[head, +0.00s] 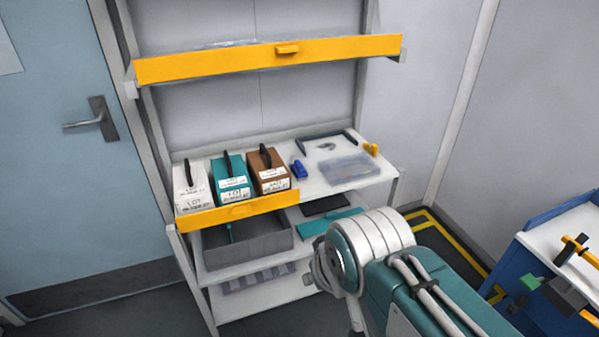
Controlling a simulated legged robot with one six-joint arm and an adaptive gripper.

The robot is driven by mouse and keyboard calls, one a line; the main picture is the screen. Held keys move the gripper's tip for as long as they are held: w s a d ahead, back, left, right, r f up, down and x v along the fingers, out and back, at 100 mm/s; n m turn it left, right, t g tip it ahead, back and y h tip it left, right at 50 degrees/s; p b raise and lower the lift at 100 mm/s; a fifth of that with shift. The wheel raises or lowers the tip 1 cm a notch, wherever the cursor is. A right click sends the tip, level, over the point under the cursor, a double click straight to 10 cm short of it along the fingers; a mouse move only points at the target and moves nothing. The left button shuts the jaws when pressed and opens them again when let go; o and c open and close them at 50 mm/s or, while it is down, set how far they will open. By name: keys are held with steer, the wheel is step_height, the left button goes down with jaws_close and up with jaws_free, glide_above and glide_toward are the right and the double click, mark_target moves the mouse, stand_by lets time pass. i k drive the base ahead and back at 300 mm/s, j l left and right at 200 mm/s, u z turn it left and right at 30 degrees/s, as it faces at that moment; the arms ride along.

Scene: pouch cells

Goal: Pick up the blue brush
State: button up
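A small dark blue object (299,169) lies on the white middle shelf (311,189), just right of the brown box. It is the only small blue item I see on that shelf and may be the blue brush; bristles are too small to make out. My gripper is not in view. Only upper parts of my arm show, at the lower middle and right, in front of the shelf unit's lower right side.
White, teal and brown (268,170) boxes with black handles stand left of the blue object. A clear flat case (347,168) lies to its right. A yellow-fronted shelf (230,63) hangs above. A grey bin (247,250) sits below. A blue-sided bench (549,263) stands right.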

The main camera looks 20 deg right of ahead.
mark_target(298, 168)
steer(key=i+l, duration=0.95)
steer(key=i, duration=0.15)
